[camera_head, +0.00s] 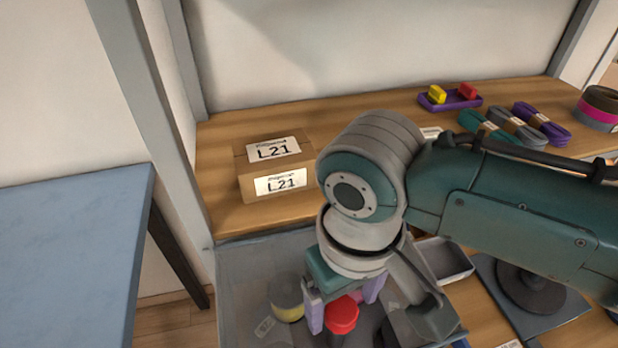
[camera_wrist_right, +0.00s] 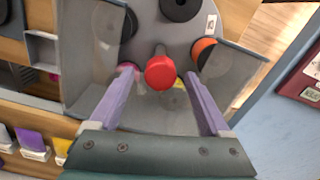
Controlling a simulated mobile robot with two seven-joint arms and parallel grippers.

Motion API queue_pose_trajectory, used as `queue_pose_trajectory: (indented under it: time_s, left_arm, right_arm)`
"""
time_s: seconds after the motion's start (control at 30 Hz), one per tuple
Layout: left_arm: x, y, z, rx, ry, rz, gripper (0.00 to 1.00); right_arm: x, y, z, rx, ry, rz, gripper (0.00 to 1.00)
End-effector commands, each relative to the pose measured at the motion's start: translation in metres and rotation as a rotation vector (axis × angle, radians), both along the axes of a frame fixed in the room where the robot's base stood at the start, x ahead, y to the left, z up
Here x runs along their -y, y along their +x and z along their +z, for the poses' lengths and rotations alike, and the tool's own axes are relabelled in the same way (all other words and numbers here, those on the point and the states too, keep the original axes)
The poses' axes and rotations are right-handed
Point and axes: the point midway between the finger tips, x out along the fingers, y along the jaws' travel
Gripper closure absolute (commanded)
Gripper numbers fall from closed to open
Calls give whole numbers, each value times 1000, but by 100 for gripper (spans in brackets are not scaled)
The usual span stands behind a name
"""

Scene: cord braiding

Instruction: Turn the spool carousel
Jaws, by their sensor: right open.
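The spool carousel's red knob (camera_head: 342,316) stands among spools in a grey, clear-walled housing (camera_head: 240,262). In the right wrist view the knob (camera_wrist_right: 160,73) is at the centre, with an orange-and-dark spool (camera_wrist_right: 205,52) to its right and a dark spool (camera_wrist_right: 180,8) above. A yellow-and-grey spool (camera_head: 285,300) shows left of the knob in the head view. My right gripper (camera_head: 343,305) points down over the carousel. Its lilac fingers are open on either side of the knob, with gaps between in the wrist view. My arm hides part of the carousel. My left gripper is out of view.
A cardboard box marked L21 (camera_head: 268,168) stands on the wooden bench behind. A purple tray (camera_head: 455,102) with yellow and red pieces and several cord hanks (camera_head: 515,128) lie at the back right. A blue table (camera_head: 70,250) stands at the left.

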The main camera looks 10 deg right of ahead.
Motion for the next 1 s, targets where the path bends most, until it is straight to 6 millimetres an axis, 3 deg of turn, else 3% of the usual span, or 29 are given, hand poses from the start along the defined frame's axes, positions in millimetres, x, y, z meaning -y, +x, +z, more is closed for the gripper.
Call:
queue_pose_trajectory:
  time_s: [0.3, 1.0]
  left_arm:
    - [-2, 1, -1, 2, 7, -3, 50]
    - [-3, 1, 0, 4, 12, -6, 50]
  right_arm:
    - [0, 0, -4, 1, 0, 0, 19]
    - [0, 0, -3, 0, -1, 0, 98]
